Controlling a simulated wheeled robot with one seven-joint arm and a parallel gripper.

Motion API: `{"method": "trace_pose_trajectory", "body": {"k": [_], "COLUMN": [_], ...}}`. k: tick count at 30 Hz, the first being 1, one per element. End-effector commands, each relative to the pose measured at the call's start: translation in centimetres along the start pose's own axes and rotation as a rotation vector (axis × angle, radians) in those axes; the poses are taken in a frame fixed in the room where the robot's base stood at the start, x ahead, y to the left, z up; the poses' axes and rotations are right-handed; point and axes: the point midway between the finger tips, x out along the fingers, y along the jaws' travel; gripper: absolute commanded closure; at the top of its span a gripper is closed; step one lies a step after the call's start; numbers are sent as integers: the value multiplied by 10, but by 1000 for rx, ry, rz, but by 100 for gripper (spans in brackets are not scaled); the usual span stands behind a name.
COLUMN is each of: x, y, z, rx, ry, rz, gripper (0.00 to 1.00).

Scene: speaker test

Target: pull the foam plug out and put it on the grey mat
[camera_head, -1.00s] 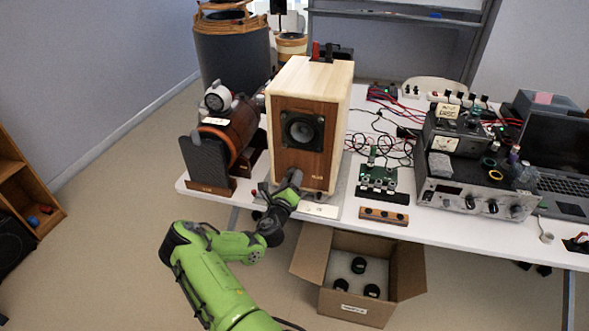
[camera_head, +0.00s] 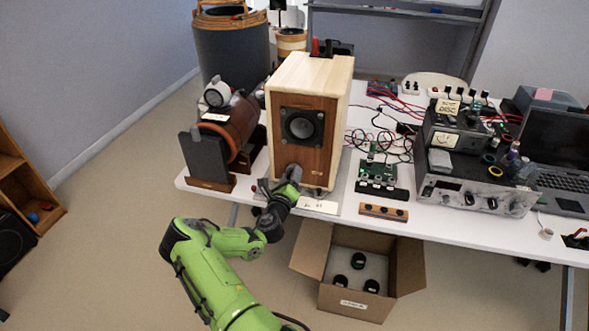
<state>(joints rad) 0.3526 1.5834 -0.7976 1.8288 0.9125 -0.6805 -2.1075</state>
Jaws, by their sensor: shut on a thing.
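The wooden speaker (camera_head: 341,92) stands upright on the white table, with its dark driver cone (camera_head: 301,125) facing front. My gripper (camera_head: 293,173) is at the lower part of the speaker's front panel, below the cone. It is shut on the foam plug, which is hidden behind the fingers. From this view I cannot tell how deep the plug sits in the panel. A grey mat (camera_head: 341,190) shows as a strip beside and in front of the speaker's base, partly covered by a white label card.
A brown cylinder on a dark stand (camera_head: 232,127) is close to the left of the speaker. A green circuit board (camera_head: 378,172) and an amplifier (camera_head: 470,190) are to the right. An open cardboard box (camera_head: 342,300) with black round parts is below the table edge.

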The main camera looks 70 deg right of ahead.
Motion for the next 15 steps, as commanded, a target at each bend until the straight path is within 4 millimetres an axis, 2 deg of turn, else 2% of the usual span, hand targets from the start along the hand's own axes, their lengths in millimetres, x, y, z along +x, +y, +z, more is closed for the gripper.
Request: {"method": "trace_pose_trajectory", "body": {"k": [15], "x": [-25], "y": [1], "z": [-1], "rx": [-2], "ry": [1], "rz": [2], "gripper": [89]}}
